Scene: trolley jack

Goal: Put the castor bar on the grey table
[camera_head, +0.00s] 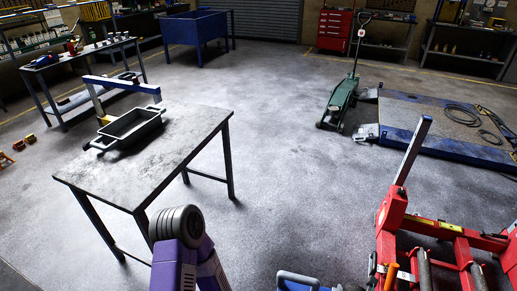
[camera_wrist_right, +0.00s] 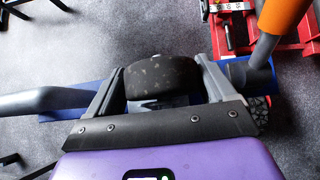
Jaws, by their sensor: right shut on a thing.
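In the right wrist view, my right gripper (camera_wrist_right: 160,95) is shut on the blue castor bar (camera_wrist_right: 85,114). A dark, speckled castor wheel (camera_wrist_right: 163,78) sits between the fingers. Parts of the bar show on both sides of the gripper, and its middle is hidden by the gripper. In the head view, a blue and grey piece (camera_head: 300,281) at the bottom edge may be part of the bar. The grey table (camera_head: 190,128) stands left of centre, apart from that piece. My left gripper is out of view; a purple arm link of mine shows at the bottom.
A dark tray (camera_head: 130,126) with handles occupies the table's far left part; its near and right parts are bare. A red machine (camera_head: 440,232) stands at the bottom right. A green trolley jack (camera_head: 340,102) and a blue platform (camera_head: 420,128) stand beyond. The middle floor is clear.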

